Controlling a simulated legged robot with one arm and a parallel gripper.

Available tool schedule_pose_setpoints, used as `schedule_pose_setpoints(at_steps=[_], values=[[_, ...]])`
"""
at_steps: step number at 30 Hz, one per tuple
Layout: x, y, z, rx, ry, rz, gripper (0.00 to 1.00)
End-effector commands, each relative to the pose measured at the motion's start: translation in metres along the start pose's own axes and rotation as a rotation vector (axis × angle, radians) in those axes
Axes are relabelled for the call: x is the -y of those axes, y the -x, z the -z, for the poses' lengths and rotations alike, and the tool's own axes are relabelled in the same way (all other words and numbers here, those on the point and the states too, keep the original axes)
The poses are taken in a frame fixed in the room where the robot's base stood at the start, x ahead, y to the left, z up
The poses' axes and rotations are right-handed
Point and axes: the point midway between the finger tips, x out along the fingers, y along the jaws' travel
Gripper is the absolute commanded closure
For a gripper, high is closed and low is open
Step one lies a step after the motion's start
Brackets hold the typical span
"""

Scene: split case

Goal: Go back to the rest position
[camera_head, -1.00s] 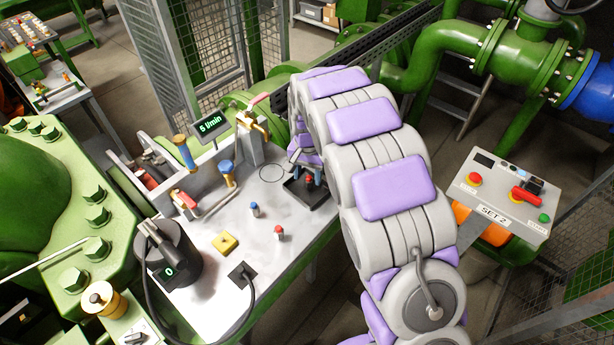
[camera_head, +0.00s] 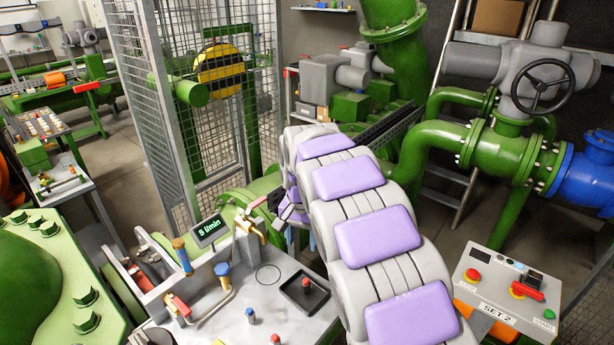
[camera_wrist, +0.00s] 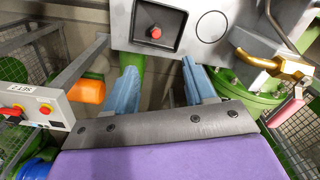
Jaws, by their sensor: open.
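My gripper shows in the wrist view (camera_wrist: 161,85) with two blue fingers spread apart and nothing between them. In the head view it is mostly hidden behind my grey and purple arm. A black square tray (camera_head: 322,306) sits on the grey workbench (camera_head: 258,297), with a red-topped peg (camera_head: 306,284) standing in it. The tray (camera_wrist: 177,45) and peg (camera_wrist: 155,32) also show at the top of the wrist view, apart from the fingers.
A brass tap (camera_head: 250,222), a flow display (camera_head: 209,231) and a blue-topped valve (camera_head: 222,270) stand on the bench. Two small pegs, one blue-topped (camera_head: 250,315) and one red-topped (camera_head: 275,340), stand nearer. A control box (camera_head: 507,290) and green pipes are at right; a mesh fence (camera_head: 165,120) is behind.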

Motion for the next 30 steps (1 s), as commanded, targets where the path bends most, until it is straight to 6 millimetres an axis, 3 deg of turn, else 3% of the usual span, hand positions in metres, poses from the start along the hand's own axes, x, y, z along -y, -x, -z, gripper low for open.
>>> schedule_pose_setpoints(at_steps=[5,14,22,30], values=[[-0.020,0.009,-0.009,0.003,0.002,-0.008,0.46],[-0.109,0.042,-0.067,0.026,0.033,-0.032,0.46],[-0.178,0.053,-0.142,0.065,0.091,-0.041,0.46],[-0.234,0.044,-0.230,0.112,0.177,-0.035,0.46]])
